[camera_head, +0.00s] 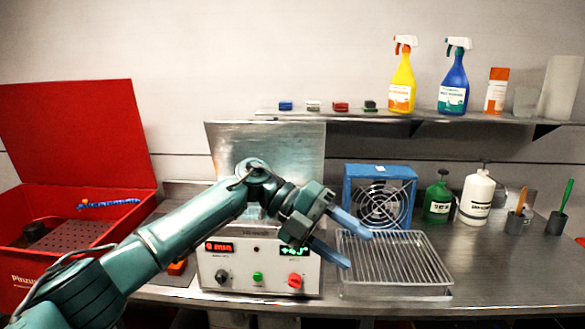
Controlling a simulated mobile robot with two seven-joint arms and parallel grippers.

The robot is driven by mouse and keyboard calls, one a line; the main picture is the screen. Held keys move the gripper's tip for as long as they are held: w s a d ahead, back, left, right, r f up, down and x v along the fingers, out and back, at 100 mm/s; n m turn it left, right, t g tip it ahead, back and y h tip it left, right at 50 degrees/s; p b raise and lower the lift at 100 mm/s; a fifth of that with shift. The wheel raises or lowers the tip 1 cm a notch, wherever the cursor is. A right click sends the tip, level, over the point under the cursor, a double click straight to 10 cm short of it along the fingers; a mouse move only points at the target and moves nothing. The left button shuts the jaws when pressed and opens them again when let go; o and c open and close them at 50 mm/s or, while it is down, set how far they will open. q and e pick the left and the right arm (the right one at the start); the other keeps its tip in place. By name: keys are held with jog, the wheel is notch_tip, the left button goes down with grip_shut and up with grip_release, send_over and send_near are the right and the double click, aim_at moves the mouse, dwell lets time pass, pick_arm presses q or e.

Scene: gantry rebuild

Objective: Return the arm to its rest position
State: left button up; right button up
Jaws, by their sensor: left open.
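My left arm comes in from the lower left and reaches across the front of a white control box. My left gripper (352,247) has two blue fingers spread apart, with nothing seen between them. It is in front of the control box's right side and by the left edge of the wire rack. My right gripper is not in view. The control box (213,272) has lit displays and several knobs or buttons; my arm hides part of its front and top.
A red open-lidded bin (80,115) stands at left. A wire rack on a tray (405,262), a blue fan (383,190), a green bottle (438,200) and a white bottle (476,200) stand on the metal bench (500,265). Spray bottles line the shelf (340,115). The bench's front right is clear.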

pick_arm(q)
notch_tip(320, 180, down, 6)
jog(key=s+d+r+n+t+h, duration=0.1)
jog(key=s+d+n+t+h, duration=0.1)
jog(key=n+t+h, duration=0.55)
jog(key=s+a+f+n+t+y, duration=0.1)
jog(key=a+f+n+t+y, duration=0.3)
jog(key=a+f+n+t, duration=0.45)
jog(key=a+f+n+t+y, duration=0.5)
jog(key=f+n, duration=0.4)
jog(key=n, duration=0.5)
jog(key=s+a+f+n+g+y, duration=0.3)
jog(key=s+a+f, duration=0.3)
jog(key=s+f, duration=0.2)
jog(key=s+a+f+n+g+y, duration=0.3)
jog(key=s+a+f+n+y, duration=0.1)
jog(key=s+a+f, duration=0.3)
jog(key=s+f, duration=0.2)
jog(key=s, duration=0.2)
jog(key=shift+d+y, duration=0.1)
jog(key=shift+y, duration=0.15)
